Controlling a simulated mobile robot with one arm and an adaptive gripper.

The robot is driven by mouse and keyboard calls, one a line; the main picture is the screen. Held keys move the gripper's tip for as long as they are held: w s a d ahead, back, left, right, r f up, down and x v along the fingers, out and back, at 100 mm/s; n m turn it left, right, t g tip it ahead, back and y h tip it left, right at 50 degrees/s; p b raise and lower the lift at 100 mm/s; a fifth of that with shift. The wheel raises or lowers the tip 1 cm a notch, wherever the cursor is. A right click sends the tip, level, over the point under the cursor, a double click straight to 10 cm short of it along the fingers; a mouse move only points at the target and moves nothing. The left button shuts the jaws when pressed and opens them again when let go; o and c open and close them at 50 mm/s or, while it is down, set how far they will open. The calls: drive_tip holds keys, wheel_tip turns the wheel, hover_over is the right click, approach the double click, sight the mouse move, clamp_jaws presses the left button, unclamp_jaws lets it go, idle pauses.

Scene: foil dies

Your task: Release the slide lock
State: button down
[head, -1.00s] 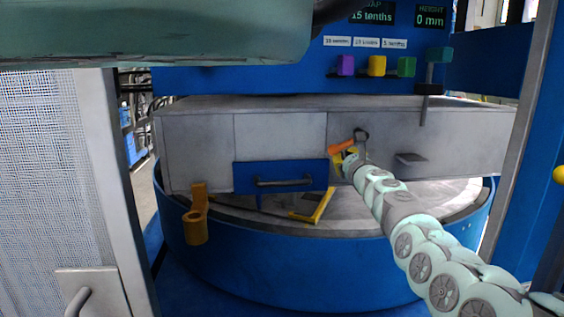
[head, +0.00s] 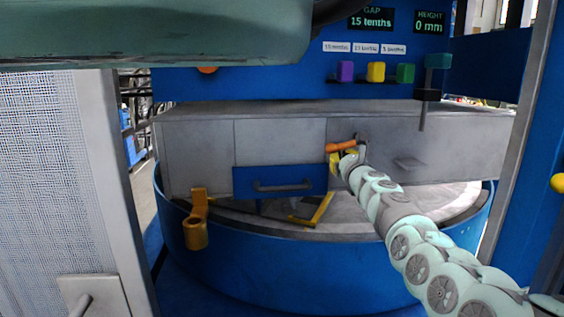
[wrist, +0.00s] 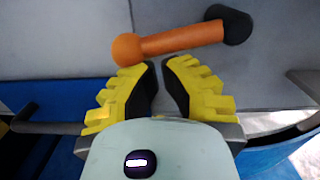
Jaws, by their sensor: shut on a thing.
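The slide lock appears to be an orange lever (head: 341,147) on the grey front panel, just right of the blue drawer. In the wrist view the lever (wrist: 182,39) has a ball end at left and a dark hub (wrist: 233,24) at right, and lies slightly tilted. My gripper (head: 343,160) is at the lever in the head view. The exact contact is hard to see.
The blue drawer front (head: 280,181) with a dark handle is left of my gripper. A yellow angled bar (head: 314,211) lies on the round table below. A yellow bracket (head: 196,222) is on the blue rim. Coloured knobs (head: 376,72) sit above, and a grey tab (head: 410,164) at right.

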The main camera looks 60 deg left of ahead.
drive_tip(key=shift+f, duration=0.1)
drive_tip(key=s+d+f+p, duration=0.4)
drive_tip(key=d+p, duration=0.3)
drive_tip(key=d, duration=0.3)
drive_tip(key=shift+s, duration=0.15)
idle(1.0)
idle(0.6)
